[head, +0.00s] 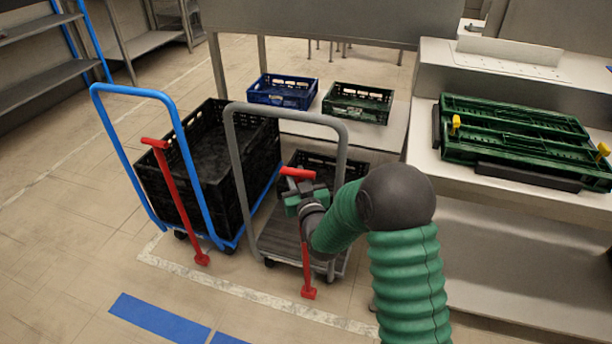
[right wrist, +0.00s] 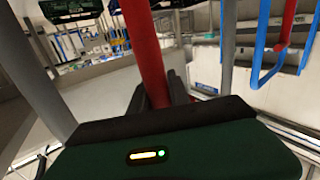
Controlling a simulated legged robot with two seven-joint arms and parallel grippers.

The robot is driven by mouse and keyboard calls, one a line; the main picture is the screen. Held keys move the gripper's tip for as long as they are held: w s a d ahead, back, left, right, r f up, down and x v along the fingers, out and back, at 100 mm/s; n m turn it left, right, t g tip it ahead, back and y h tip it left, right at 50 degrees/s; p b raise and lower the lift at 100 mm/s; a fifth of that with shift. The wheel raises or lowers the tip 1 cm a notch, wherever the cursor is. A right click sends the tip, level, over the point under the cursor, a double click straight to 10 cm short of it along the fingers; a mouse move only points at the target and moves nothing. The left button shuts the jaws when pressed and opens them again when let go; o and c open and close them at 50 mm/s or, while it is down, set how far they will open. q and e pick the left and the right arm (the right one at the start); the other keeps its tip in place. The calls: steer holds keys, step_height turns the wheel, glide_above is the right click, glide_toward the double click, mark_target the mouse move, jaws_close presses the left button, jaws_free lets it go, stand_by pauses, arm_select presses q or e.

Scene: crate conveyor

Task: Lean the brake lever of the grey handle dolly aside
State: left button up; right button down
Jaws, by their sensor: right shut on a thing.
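The grey handle dolly (head: 236,165) stands in the middle of the head view, with a dark crate at its back. Its red brake lever (head: 306,262) rises from a foot near the floor at the front and looks close to upright. The red top grip shows just above my right gripper (head: 300,196). My right gripper is shut on the lever's upper part, and my green arm hides some of the dolly's right side. In the right wrist view the red lever (right wrist: 147,45) runs up between the dark fingers (right wrist: 160,92). My left gripper is not in view.
The blue handle dolly (head: 183,140) with a large black crate (head: 157,190) and its own red lever (head: 176,200) stands close on the left. Blue and green crates sit behind. A steel counter (head: 520,205) with green crates is at right. Front floor is clear.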

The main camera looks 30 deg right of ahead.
steer(key=w+a+f+n+g+p, duration=0.1)
steer(key=w+a, duration=0.5)
steer(key=w, duration=0.1)
steer(key=shift+w+a+f, duration=0.2)
steer(key=shift+w+a, duration=0.05)
steer(key=c, duration=1.5)
jaws_free()
steer(key=shift+w+a+n, duration=0.1)
steer(key=shift+n, duration=0.2)
steer(key=shift+o, duration=1.3)
steer(key=shift+w+a+f, duration=0.15)
steer(key=shift+w+f, duration=0.05)
steer(key=shift+s, duration=0.2)
